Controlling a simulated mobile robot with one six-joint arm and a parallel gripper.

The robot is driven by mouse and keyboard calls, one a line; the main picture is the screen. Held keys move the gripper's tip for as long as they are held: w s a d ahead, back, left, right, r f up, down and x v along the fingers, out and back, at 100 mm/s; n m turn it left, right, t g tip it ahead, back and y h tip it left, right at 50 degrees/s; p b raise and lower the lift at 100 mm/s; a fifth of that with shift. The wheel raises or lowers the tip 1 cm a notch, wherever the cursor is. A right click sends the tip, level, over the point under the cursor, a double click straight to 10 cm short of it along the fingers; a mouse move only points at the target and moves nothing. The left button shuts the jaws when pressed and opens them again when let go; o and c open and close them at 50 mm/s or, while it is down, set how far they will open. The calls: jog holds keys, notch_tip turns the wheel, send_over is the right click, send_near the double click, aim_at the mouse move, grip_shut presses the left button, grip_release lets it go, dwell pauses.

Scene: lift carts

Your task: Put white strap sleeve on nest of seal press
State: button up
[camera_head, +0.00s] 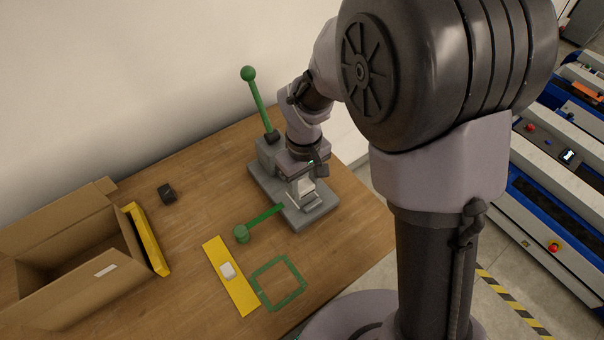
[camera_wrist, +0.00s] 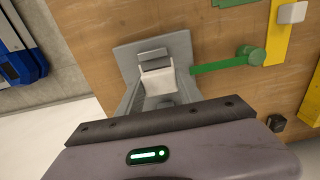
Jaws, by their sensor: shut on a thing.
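The seal press (camera_head: 263,178) is grey with an upright green lever and stands at the right part of the table. My gripper (camera_head: 303,182) is over the front of the press, pointing down. It is shut on what looks like the white strap sleeve (camera_wrist: 158,82), which shows pale over the press's base in the wrist view. The fingertips are mostly hidden, and I cannot tell whether the sleeve touches the nest. The grey base (camera_wrist: 180,46) surrounds the sleeve in that view. My gripper's body covers the bottom of the wrist view.
A green arm with a round knob (camera_head: 241,233) reaches out left of the press. A yellow strip (camera_head: 243,297) bears a small white block (camera_head: 228,270). A green square outline (camera_head: 257,293) lies beside it. A cardboard box (camera_head: 75,277) and a small dark block (camera_head: 167,193) are left.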

aim_at(302, 187)
jog(key=shift+w+a+f, duration=0.1)
jog(key=shift+w, duration=0.35)
jog(key=f, duration=0.1)
jog(key=f+b, duration=0.2)
jog(key=shift+w+f, duration=0.3)
jog(key=shift+f, duration=0.1)
jog(key=shift+r, duration=0.2)
jog(key=o, duration=0.9)
jog(key=shift+f, duration=0.2)
jog(key=o, duration=0.4)
